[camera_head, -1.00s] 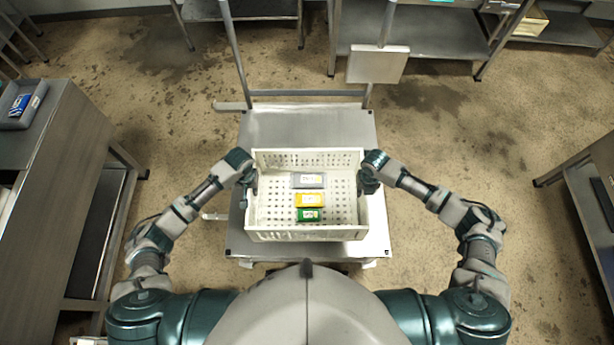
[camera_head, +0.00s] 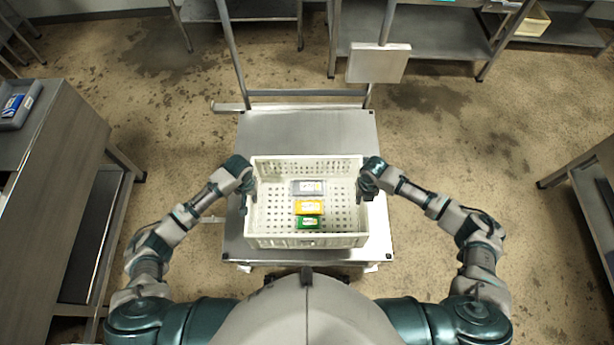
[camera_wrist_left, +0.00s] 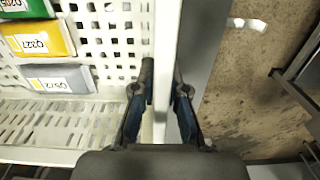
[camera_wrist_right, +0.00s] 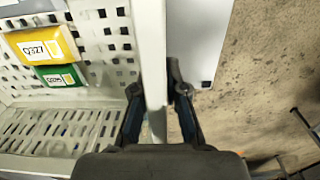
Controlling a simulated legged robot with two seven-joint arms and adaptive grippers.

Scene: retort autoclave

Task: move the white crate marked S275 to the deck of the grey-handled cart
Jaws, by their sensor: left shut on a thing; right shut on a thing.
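The white perforated crate (camera_head: 305,241) is at the middle of the head view, over the metal deck of the cart (camera_head: 300,127). Whether it rests on the deck or hangs just above it I cannot tell. It holds a grey pack (camera_head: 308,187), a yellow pack (camera_head: 309,207) and a green pack (camera_head: 308,222). My left gripper (camera_wrist_left: 163,85) is shut on the crate's left wall. My right gripper (camera_wrist_right: 160,90) is shut on its right wall. No S275 mark is readable, and the colour of the cart's handle is unclear.
The cart's upright frame (camera_head: 305,93) stands at the far side, near a flat square plate (camera_head: 378,63) on a post. A metal table (camera_head: 40,150) with a grey bin (camera_head: 18,105) is at left. Another metal rack (camera_head: 590,190) is at right. Wet concrete floor is open between them.

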